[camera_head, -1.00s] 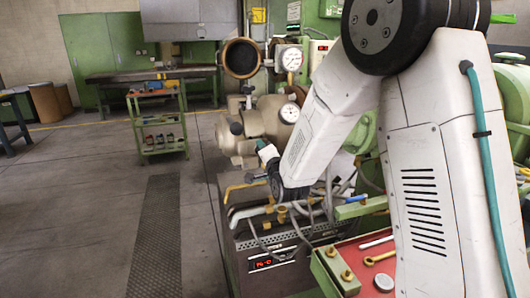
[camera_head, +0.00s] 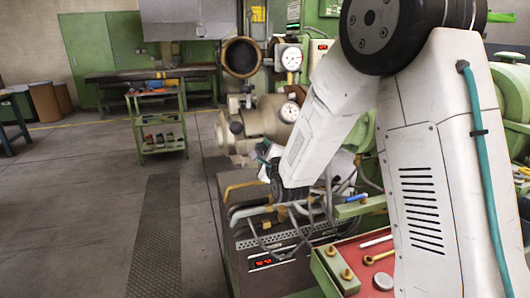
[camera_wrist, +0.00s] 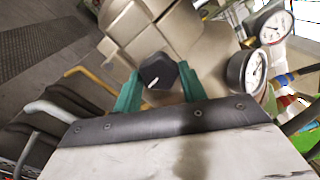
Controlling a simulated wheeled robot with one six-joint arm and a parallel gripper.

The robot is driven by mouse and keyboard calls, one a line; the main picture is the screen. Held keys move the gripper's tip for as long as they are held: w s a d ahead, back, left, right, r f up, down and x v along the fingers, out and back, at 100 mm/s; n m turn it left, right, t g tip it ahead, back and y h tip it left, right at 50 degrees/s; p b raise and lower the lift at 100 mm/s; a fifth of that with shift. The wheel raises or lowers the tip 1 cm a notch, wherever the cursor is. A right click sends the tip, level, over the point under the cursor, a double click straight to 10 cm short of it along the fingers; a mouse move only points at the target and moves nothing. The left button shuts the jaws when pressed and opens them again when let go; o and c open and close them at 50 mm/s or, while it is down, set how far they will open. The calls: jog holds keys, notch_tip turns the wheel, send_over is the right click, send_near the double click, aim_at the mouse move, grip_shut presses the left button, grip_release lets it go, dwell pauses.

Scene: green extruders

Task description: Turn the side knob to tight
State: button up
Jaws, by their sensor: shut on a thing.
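The side knob (camera_wrist: 157,72) is black and faceted, with a white pointer mark, and sits on the beige machine housing (camera_wrist: 180,30) in the wrist view. The mark points down and slightly left in that view. My gripper (camera_wrist: 160,78) has its two teal fingers on either side of the knob and is shut on it. In the head view my gripper (camera_head: 264,150) is small and partly hidden by my wrist, beside the beige housing (camera_head: 268,118). The knob itself cannot be made out there.
Two round gauges (camera_wrist: 247,70) (camera_wrist: 272,25) are close at the right of the wrist view. Bent pipes and hoses (camera_wrist: 60,110) run at the left. In the head view a red tray (camera_head: 375,262) with tools lies at the front right. Open floor (camera_head: 80,220) is at the left.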

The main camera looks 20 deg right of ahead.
jog(key=shift+m, duration=0.9)
jog(key=shift+f, duration=0.1)
jog(key=o, duration=1)
jog(key=shift+s, duration=0.15)
jog(key=s, duration=0.7)
jog(key=shift+s, duration=0.25)
